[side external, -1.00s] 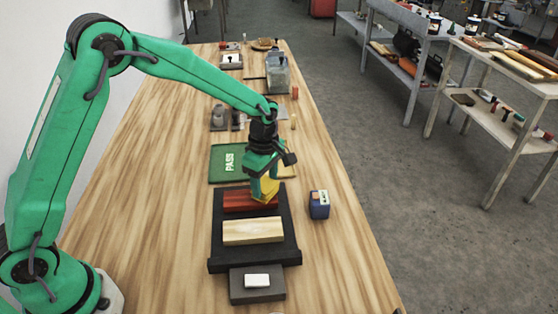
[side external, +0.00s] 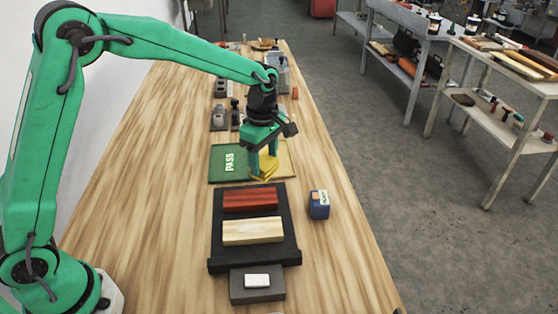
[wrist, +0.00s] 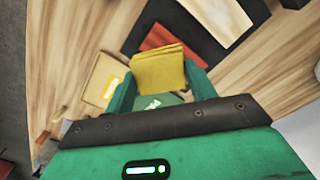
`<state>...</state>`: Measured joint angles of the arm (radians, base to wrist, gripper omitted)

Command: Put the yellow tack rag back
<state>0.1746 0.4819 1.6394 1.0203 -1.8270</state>
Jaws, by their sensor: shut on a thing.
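The yellow tack rag (side external: 265,169) is a folded cloth between the fingers of my gripper (side external: 264,166). My gripper is shut on it, over the boundary of the green PASS mat (side external: 228,164) and the tan mat (side external: 286,161) beside it. I cannot tell whether the rag touches a mat. In the wrist view the rag (wrist: 158,70) spans the gap between the green fingertips. The tan mat (wrist: 101,82) there lies left of the rag, and part of the green mat shows below it.
A black tray (side external: 217,235) in front holds a red block (side external: 250,199) and a pale wood block (side external: 252,231). A grey block with a white top piece (side external: 257,284) stands nearer. A blue box (side external: 319,205) stands to the right. Several items stand farther back. The left tabletop is clear.

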